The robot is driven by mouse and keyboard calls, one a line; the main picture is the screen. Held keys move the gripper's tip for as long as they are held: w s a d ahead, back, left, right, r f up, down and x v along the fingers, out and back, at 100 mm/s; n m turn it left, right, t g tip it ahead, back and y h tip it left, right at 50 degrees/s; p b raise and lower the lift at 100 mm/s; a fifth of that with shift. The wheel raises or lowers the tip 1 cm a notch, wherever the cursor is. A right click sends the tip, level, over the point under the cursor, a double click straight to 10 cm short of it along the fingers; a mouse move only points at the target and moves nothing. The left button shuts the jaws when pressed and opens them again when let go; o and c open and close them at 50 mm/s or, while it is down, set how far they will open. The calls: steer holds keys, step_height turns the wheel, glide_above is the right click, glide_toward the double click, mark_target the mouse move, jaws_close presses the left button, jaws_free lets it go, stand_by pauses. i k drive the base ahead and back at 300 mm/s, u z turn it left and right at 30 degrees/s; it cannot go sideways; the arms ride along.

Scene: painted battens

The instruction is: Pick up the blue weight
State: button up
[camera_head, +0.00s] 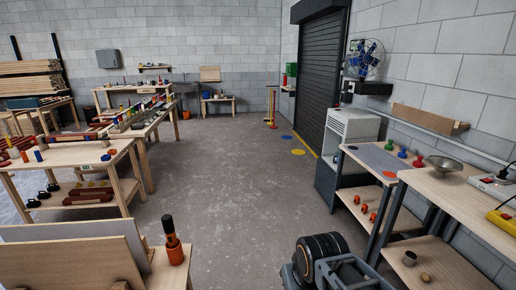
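The blue weight is small in view but not covered. Part of my arm (335,262) shows at the bottom of the head view, well in front of that bench. My gripper is not visible, so whether it holds anything is not shown.
A metal bowl (444,163) and an orange disc (390,174) are near the weights. The bench shelf holds orange items (364,208). A grey cabinet (347,140) stands beyond the bench. Cluttered tables (75,154) line the left; the concrete floor (240,190) between is clear.

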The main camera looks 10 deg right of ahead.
mark_target(402, 155)
steer(key=z, duration=0.4)
steer(key=i, duration=2.35)
steer(key=z, duration=0.95)
steer(key=i, duration=2.65)
steer(key=z, duration=0.35)
